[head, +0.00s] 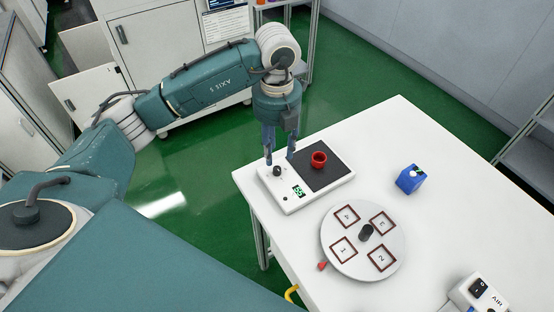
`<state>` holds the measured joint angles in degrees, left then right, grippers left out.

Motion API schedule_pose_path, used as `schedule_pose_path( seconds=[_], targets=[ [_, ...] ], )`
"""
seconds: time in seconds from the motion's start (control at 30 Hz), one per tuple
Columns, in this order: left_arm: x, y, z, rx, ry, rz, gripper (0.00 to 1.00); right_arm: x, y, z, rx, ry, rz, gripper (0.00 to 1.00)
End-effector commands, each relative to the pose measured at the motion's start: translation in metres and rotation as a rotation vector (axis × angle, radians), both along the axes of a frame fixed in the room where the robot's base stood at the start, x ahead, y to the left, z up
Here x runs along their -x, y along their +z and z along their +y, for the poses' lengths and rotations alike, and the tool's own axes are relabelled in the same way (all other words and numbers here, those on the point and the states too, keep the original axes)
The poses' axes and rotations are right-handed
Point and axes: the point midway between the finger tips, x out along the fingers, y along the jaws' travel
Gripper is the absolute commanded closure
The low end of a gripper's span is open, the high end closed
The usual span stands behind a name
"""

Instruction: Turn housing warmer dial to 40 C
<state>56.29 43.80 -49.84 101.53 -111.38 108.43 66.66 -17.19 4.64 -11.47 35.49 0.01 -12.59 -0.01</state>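The housing warmer (290,204) is a white box at the near left edge of the white table. It has a dark heating plate (330,175) with a red ring-shaped housing (319,160) on it. Its black dial (277,171) is at the left end, near a small green-lit display (298,191) whose digits are too small to read surely. My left gripper (279,160) points down with its two blue-grey fingers apart, one on each side just above the dial. Nothing shows between the fingers. I cannot tell whether they touch the dial. My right gripper is out of view.
A round white turntable (336,222) with numbered square frames stands close to the warmer, with a red pointer (322,265) at its edge. A blue box (410,178) stands farther right. A white device (480,292) is at the bottom right. The table's far part is clear.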

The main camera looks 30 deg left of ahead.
Motion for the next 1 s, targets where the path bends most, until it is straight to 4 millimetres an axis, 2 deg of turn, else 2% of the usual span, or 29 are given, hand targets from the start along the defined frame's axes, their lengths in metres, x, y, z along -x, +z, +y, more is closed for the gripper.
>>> schedule_pose_path(
  seconds=[0.1, 0.3, 0.47, 1.0],
  targets=[
    [-0.001, 0.025, 0.000, 0.000, 0.000, -0.004, 0.63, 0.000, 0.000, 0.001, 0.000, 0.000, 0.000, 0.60],
    [0.000, 0.050, 0.000, 0.000, 0.000, -0.002, 0.63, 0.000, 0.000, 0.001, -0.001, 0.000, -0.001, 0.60],
    [0.000, 0.055, 0.000, -0.001, 0.001, 0.000, 0.63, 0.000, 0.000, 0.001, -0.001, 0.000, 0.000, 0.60],
    [0.000, 0.055, 0.000, -0.001, 0.000, 0.000, 0.63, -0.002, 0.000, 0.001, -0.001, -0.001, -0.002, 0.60]
  ],
)
